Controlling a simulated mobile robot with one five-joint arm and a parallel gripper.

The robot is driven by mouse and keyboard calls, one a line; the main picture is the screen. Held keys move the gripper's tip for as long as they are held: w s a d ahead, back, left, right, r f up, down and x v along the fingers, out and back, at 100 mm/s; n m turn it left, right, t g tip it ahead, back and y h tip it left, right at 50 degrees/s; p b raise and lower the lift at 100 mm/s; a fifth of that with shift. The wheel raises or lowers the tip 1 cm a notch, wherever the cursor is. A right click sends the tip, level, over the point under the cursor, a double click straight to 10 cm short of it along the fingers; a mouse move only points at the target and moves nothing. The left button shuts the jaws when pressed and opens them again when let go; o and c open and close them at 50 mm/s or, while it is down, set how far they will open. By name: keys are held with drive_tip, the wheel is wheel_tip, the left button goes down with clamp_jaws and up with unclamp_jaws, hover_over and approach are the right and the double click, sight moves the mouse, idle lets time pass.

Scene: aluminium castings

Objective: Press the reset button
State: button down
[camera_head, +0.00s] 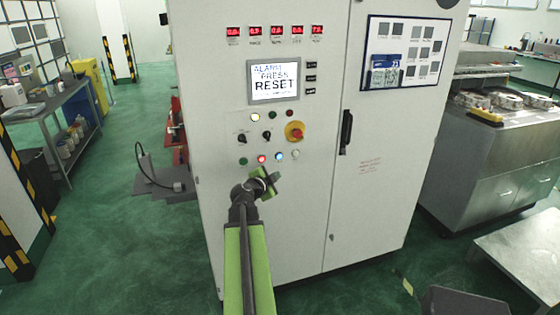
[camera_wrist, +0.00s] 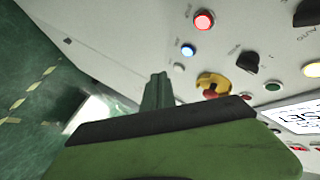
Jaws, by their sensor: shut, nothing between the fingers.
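The white control cabinet (camera_head: 320,200) has a lit screen (camera_head: 274,82) reading "ALARM PRESS RESET". A bottom row of buttons holds a green one, a lit red button (camera_head: 262,158), a lit blue button (camera_head: 279,155) and a pale one. In the wrist view the red button (camera_wrist: 204,19) and blue button (camera_wrist: 188,50) show unobstructed; their labels are too small to read, so I cannot tell which is reset. My gripper (camera_head: 268,180) is shut and empty, just below this row. Its fingers (camera_wrist: 158,90) show in the wrist view, apart from the blue button.
A red-and-yellow emergency stop (camera_head: 295,131) sits above the row, with black selector knobs (camera_head: 266,135) to its left. A black door handle (camera_head: 346,132) is at right. A metal bench (camera_head: 490,155) stands right of the cabinet. Green floor is open at left.

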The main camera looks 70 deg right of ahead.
sight(279, 156)
drive_tip(key=shift+m+g+h, duration=0.3)
drive_tip(key=shift+m+h, duration=0.1)
drive_tip(key=shift+m, duration=0.3)
drive_tip(key=s, duration=0.1)
drive_tip(key=s+d, duration=0.1)
drive_tip(key=s+d+r, duration=0.1)
drive_tip(key=s, duration=0.1)
drive_tip(key=shift+d, duration=0.25)
drive_tip(key=w+d, duration=0.2)
drive_tip(key=d, duration=0.1)
drive_tip(key=w+d, duration=0.3)
drive_tip(key=shift+w+d, duration=0.3)
drive_tip(key=shift+d, duration=0.05)
drive_tip(key=shift+d, duration=0.1)
idle(1.0)
drive_tip(key=shift+w+d, duration=0.25)
drive_tip(key=shift+w, duration=0.05)
